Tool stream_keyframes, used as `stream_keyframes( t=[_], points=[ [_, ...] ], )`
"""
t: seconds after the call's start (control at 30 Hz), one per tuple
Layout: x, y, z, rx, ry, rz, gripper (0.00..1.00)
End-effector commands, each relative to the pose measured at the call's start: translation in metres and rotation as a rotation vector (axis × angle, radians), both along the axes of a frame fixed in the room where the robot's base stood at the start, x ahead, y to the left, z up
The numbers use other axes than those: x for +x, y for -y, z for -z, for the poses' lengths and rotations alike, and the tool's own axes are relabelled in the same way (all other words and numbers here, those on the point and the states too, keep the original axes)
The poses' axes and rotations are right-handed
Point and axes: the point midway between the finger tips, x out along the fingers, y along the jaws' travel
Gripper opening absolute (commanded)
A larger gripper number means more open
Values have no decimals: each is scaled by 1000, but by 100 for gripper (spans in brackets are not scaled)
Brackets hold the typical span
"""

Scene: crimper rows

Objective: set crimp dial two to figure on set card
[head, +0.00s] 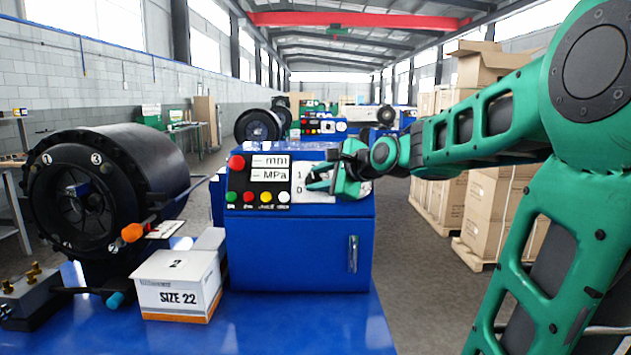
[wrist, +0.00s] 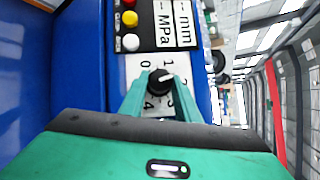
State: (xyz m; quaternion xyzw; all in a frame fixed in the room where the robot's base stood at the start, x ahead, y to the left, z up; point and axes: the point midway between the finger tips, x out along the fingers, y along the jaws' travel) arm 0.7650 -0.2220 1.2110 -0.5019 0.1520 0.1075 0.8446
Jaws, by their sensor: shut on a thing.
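The crimp dial (wrist: 160,82) is a round black knob with a white mark, on a white plate numbered 0 to 4. The mark points right in the wrist view, between 1 and 2 and nearer 2. My gripper (wrist: 162,90) has its two green fingers around the knob and is shut on it. In the head view my gripper (head: 322,180) is at the right of the panel and hides the dial; only 1 and 0 show on the plate. A small white card (head: 165,230) lies beside the black crimping head; its figure is too small to read.
The blue cabinet (head: 300,250) carries a black panel (head: 259,182) with mm and MPa displays and coloured buttons. A white SIZE 22 box (head: 178,287) and a black crimping head (head: 107,190) stand left. Cardboard boxes (head: 490,195) are stacked right.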

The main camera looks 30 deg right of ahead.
Motion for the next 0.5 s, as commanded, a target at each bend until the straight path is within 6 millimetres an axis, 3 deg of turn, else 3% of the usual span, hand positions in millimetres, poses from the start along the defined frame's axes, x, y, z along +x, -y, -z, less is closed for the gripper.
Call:
stream_keyframes(
  t=[0.5],
  points=[
    [-2, -2, 8, 198, 120, 160, 7]
  ],
)
